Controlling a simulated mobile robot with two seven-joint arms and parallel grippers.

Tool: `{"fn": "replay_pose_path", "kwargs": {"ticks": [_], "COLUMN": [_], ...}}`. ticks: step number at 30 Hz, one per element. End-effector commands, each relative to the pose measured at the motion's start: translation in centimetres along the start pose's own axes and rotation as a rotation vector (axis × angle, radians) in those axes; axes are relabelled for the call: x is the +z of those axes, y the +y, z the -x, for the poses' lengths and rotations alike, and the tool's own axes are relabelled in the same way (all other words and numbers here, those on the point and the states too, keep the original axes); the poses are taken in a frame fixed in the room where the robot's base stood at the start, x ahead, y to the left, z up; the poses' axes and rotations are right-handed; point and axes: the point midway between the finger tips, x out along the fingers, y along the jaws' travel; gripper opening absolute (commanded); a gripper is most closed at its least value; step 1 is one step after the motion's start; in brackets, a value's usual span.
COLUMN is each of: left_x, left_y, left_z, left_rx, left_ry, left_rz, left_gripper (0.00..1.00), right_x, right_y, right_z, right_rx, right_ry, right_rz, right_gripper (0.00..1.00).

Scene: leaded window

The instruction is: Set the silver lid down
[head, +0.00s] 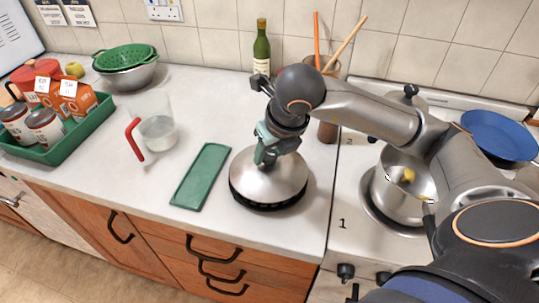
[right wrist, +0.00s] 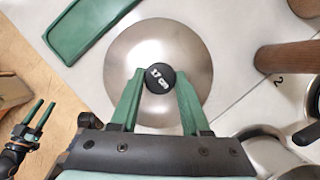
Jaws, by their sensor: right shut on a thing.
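The silver lid (head: 270,185) is a shiny round dome with a dark lower edge, level over the counter just right of the green mat. Whether it touches the counter or hangs slightly above cannot be told. My right gripper (head: 266,153) is shut on its black knob from above. My left gripper (right wrist: 36,118) shows small at the left of the right wrist view, fingers apart and empty.
A flat green mat (head: 201,176) lies left of the lid. A clear jug (head: 157,125) with a red handle stands farther left, beside a green tray (head: 75,140) of groceries. A pot (head: 400,190) sits on the stove at right. The counter's front edge is close below the lid.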

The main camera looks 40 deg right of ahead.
Motion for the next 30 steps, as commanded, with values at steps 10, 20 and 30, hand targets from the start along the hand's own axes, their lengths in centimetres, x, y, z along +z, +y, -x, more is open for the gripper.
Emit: {"fn": "replay_pose_path", "kwargs": {"ticks": [10,20,30], "left_x": [-0.23,-0.12,-0.21], "left_y": [0.01,0.0,0.01], "left_z": [0.16,0.02,0.1], "left_rx": [0.0,0.0,0.0], "left_ry": [0.001,0.002,0.002], "left_rz": [0.0,0.0,0.0], "left_gripper": [0.5,0.5,0.5], "right_x": [-0.42,-0.53,-0.48], "right_y": [0.03,0.05,0.05], "right_z": [-1.15,-1.3,-1.2], "right_rx": [0.001,0.001,0.001], "right_ry": [-0.003,-0.001,-0.001], "right_rz": [-0.001,-0.001,-0.001], "right_gripper": [0.0,0.68,0.76]}}
